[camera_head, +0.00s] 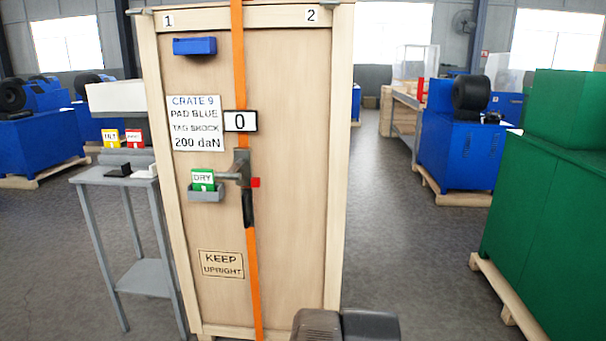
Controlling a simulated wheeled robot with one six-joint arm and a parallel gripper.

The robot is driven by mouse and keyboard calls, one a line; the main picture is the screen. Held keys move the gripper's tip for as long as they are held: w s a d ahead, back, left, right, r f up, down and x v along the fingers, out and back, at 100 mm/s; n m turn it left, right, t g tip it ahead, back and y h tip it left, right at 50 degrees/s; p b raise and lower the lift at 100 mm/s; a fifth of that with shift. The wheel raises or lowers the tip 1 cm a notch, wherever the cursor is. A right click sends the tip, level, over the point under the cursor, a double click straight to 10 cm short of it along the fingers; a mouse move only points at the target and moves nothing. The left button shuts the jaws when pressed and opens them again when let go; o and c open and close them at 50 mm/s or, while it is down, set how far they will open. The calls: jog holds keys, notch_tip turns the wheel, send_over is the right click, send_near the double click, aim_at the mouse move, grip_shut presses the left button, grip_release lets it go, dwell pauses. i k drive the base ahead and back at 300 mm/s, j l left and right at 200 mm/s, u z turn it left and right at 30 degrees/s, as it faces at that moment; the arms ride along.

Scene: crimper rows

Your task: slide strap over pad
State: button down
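A tall wooden crate (290,200) stands upright in the middle. An orange strap (238,70) runs down its front from the top edge to the bottom. A blue pad (194,46) sits on the crate's upper left, under the number 1. The strap passes to the right of the pad, apart from it. A grey tensioner (241,168) with a red knob (256,183) sits on the strap at mid height. Dark grey parts of mine show at the bottom edge; no gripper fingers show.
A sign (197,123) reads "CRATE 9, PAD BLUE, TAG SHOCK, 200 daN". A green DRY tag (203,180) stands in a grey holder (206,195). A grey side table (105,178) holds yellow and red tags. A green machine (550,190) stands right; floor between is clear.

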aim_at(241, 120)
jog(key=i+j, duration=0.2)
jog(key=j, duration=0.2)
jog(key=i+j, duration=0.15)
jog(key=j, duration=0.2)
jog(key=i+j, duration=0.2)
jog(key=j, duration=0.2)
jog(key=i+j+z, duration=0.1)
jog(key=j, duration=0.25)
jog(key=i, duration=0.05)
